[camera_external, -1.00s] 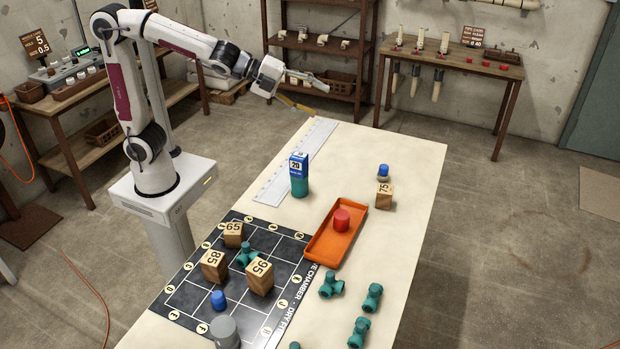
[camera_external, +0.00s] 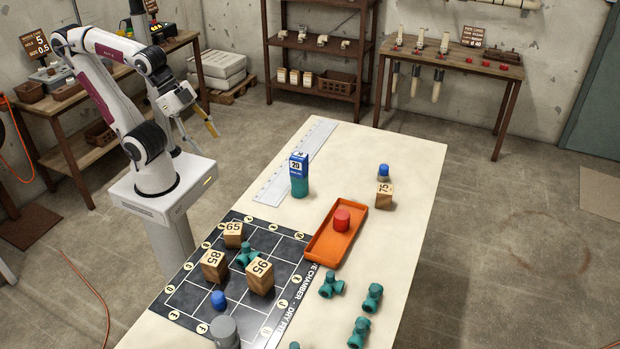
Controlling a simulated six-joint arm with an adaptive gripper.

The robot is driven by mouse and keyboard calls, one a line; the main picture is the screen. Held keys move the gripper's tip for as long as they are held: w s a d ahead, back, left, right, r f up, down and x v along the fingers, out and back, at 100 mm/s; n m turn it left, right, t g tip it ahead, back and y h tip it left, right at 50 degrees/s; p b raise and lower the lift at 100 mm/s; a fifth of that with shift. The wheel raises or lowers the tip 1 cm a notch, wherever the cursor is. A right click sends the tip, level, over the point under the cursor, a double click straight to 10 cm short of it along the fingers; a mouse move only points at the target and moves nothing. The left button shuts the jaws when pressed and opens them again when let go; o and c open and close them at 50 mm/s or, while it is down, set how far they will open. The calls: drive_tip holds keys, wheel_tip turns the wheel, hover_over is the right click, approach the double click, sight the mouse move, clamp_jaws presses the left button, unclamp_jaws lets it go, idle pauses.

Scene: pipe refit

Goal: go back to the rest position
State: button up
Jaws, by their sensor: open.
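My gripper (camera_external: 197,134) hangs at the left of the table's far end, near my base, with its fingers pointing down and apart. It is open, with nothing between the fingers that I can see. My arm is folded back above its base, clear of the table (camera_external: 405,150) and everything on it.
The table holds a blue-and-teal container (camera_external: 299,175), an orange tray (camera_external: 325,250) with a red cylinder (camera_external: 341,220), a black grid board (camera_external: 190,290) with numbered wooden blocks, and several teal fittings (camera_external: 331,284). A block marked 75 (camera_external: 384,196) stands at the right.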

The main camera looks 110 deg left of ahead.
drive_tip(key=shift+s+d+f+n+g+h, duration=0.2)
drive_tip(key=shift+s+d+f, duration=0.15)
drive_tip(key=shift+s, duration=0.25)
drive_tip(key=shift+s+d+f+n+g+h, duration=0.1)
drive_tip(key=shift+s+d+f+n, duration=0.15)
drive_tip(key=shift+s+d, duration=0.3)
